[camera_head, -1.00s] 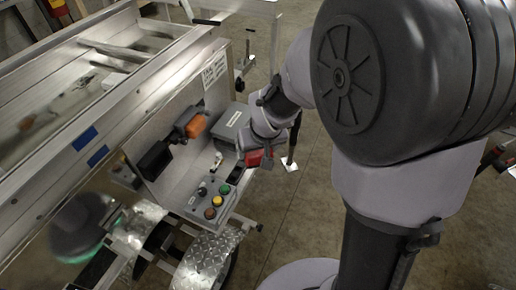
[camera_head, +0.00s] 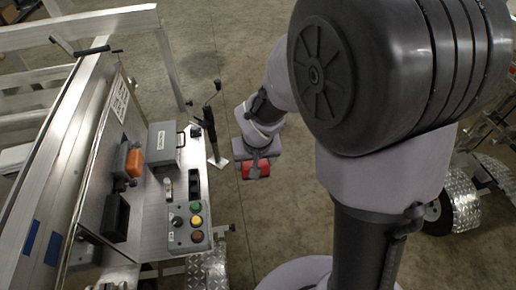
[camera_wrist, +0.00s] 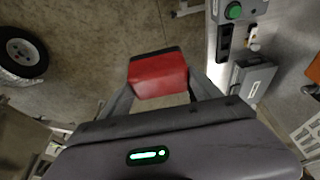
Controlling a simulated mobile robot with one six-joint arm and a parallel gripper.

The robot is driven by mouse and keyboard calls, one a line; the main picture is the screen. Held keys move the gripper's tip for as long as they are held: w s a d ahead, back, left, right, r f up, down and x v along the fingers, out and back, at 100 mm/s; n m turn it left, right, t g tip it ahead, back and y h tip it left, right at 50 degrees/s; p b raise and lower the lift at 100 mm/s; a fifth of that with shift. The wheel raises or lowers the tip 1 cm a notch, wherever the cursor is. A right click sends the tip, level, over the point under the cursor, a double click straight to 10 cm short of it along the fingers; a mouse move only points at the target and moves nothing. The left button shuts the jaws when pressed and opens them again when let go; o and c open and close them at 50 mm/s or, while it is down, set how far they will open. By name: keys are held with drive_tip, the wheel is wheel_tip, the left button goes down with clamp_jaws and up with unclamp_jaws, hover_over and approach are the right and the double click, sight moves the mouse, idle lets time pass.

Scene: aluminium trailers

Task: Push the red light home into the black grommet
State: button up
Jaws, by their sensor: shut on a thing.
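My gripper (camera_head: 256,165) is shut on the red light (camera_head: 258,172), to the right of the trailer and over the open floor. In the wrist view the red light (camera_wrist: 160,76) is a red block with a dark edge, held between the two fingers of my gripper (camera_wrist: 160,90). A black block-shaped part (camera_head: 116,218) on the trailer's upright panel looks like the black grommet; its opening cannot be made out. The red light is well apart from it.
An orange light (camera_head: 134,160) sits on the same panel. A shelf below carries a grey box (camera_head: 165,145) and a control box with coloured buttons (camera_head: 188,224). A jack handle (camera_head: 210,125) stands between shelf and gripper. Another trailer's wheel fender (camera_head: 495,175) is at right.

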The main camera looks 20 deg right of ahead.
drive_tip(key=s+a+f+m+g+y, duration=0.3)
drive_tip(key=s+a+m+g, duration=0.15)
drive_tip(key=a, duration=0.35)
drive_tip(key=s+a+f+m+g+y, duration=0.2)
drive_tip(key=s+a+f+m+g, duration=0.1)
drive_tip(key=s+a+f+m, duration=0.25)
drive_tip(key=w+a+r+m+t+y, duration=0.1)
drive_tip(key=w+a+m+t+y, duration=0.1)
drive_tip(key=a+m+y, duration=0.2)
drive_tip(key=w+a+r+m+t+y, duration=0.2)
drive_tip(key=a+y, duration=0.3)
drive_tip(key=a, duration=0.3)
drive_tip(key=shift+w+m+t+b, duration=0.3)
drive_tip(key=shift+m+t, duration=0.35)
drive_tip(key=shift+m, duration=0.25)
drive_tip(key=shift+w+a+b, duration=0.2)
drive_tip(key=shift+a+b, duration=0.25)
drive_tip(key=shift+a, duration=2.35)
drive_tip(key=shift+w+a+b, duration=0.15)
drive_tip(key=shift+a+b, duration=0.35)
drive_tip(key=shift+a, duration=1.2)
drive_tip(key=o, duration=1.6)
